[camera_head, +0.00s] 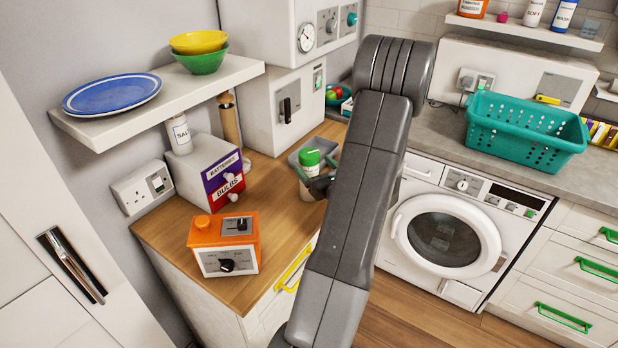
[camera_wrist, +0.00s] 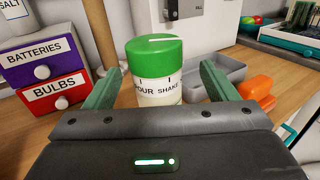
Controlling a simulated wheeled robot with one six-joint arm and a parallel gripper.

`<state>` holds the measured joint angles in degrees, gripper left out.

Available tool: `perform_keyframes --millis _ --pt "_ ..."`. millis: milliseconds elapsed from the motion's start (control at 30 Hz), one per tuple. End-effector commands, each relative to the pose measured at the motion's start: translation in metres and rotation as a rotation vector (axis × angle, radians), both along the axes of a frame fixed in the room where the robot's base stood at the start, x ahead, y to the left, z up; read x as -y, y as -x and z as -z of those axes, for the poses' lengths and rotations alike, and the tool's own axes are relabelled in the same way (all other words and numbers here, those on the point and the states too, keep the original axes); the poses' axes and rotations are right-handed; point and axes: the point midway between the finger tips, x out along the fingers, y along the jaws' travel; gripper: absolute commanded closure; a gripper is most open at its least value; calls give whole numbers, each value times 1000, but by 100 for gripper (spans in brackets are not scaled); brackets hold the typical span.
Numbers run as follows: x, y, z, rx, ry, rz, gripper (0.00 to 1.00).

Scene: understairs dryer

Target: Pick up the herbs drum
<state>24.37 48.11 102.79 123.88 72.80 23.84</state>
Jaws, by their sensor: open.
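A drum with a green lid and a pale body (camera_wrist: 158,72) stands upright on the wooden counter in the wrist view. Its label partly reads "OUR SHAKE"; I see no herbs label on it. It also shows in the head view (camera_head: 309,160), partly hidden by my arm. My gripper (camera_wrist: 160,84) is open, its two green fingers on either side of the drum's lower part. Nothing is clamped, and I cannot tell whether either finger touches it. In the head view my gripper (camera_head: 318,182) is mostly hidden behind my arm. No thing labelled herbs is readable.
A grey tray (camera_wrist: 207,78) sits behind the drum, and an orange object (camera_wrist: 257,88) lies right. Drawers marked batteries and bulbs (camera_head: 222,178) and an orange appliance (camera_head: 224,243) stand left. A salt container (camera_head: 180,134) is under the shelf (camera_head: 190,91). A teal basket (camera_head: 525,130) sits right.

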Motion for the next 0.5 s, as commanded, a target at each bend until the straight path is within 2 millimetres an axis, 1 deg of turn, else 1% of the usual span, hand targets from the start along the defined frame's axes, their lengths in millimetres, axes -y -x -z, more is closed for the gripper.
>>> perform_keyframes --millis 167,300,400,500 --pt "-11 -13 -1 -1 0 -3 21" --pt "-22 -31 0 -2 1 -3 21" --pt "-27 -41 1 0 0 -2 21" --pt "-28 -43 3 -1 0 0 21"
